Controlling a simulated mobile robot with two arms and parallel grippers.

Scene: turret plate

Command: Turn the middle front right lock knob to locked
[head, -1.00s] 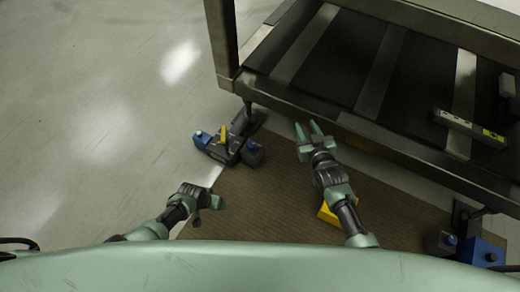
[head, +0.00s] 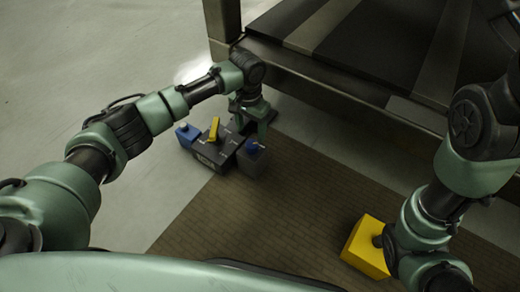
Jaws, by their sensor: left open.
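A dark grey lock unit (head: 207,153) sits on the floor beside the table's near leg. It carries a yellow lever (head: 214,128) in its middle, a blue knob (head: 187,132) on its left and another blue knob (head: 252,147) on its right. I cannot tell which part is the named lock knob, or whether it is locked. My left gripper (head: 253,128) points down just behind the right blue knob, fingers apart and apparently empty. I cannot tell whether it touches the unit. My right arm crosses the right side; its gripper is outside the picture.
A metal-framed table or rack (head: 330,98) with a dark top stands behind the unit, its leg (head: 222,25) close to my left arm. A yellow block (head: 367,247) lies by my right arm. The brown mat (head: 260,215) in front is mostly clear.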

